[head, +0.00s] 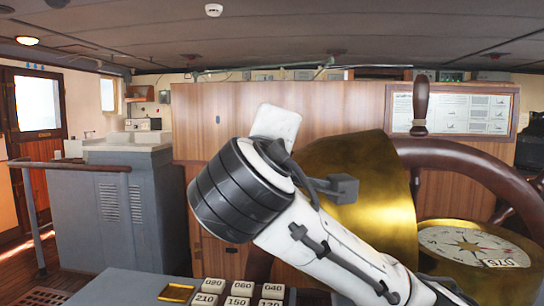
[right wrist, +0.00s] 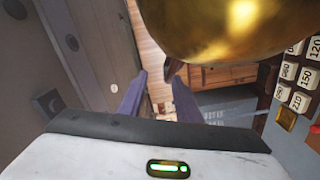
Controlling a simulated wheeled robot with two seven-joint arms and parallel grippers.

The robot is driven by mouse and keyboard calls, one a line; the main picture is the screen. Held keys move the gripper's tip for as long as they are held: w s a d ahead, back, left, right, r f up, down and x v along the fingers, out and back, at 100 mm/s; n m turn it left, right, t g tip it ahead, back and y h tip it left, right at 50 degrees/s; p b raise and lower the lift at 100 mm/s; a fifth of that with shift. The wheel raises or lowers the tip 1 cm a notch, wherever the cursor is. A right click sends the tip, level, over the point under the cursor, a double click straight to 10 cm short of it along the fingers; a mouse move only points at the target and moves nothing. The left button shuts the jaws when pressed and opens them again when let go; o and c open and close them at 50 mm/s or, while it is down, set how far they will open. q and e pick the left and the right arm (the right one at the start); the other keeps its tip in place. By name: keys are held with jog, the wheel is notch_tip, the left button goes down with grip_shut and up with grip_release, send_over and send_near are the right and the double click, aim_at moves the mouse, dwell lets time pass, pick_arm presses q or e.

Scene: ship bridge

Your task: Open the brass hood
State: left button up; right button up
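The brass hood (head: 375,165) is a rounded shell tilted to the left, with its rim facing right. It stands beside the compass card (head: 470,247), which is uncovered and shows a 075 label. My right arm crosses in front of the hood and hides its lower left part. In the right wrist view the hood (right wrist: 225,25) fills the top. My right gripper (right wrist: 158,78) has its two fingers apart just below the hood, with a dark knob-like piece (right wrist: 173,68) near the right fingertip. I cannot tell whether they touch. My left gripper is out of view.
The wooden steering wheel (head: 475,160) stands close behind and right of the hood. Numbered keys (head: 240,288) and a gold plate (head: 176,293) lie on the console at the front. A grey cabinet (head: 120,205) stands at left, and a wooden partition (head: 225,130) behind.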

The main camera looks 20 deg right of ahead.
jog(key=shift+p+v, duration=1.7)
jog(key=shift+v, duration=1.2)
jog(key=shift+f, duration=0.1)
jog(key=a, duration=0.1)
jog(key=w+a, duration=0.1)
jog(key=a, duration=0.1)
jog(key=w+a+f, duration=0.1)
jog(key=a, duration=0.1)
jog(key=shift+w, duration=0.15)
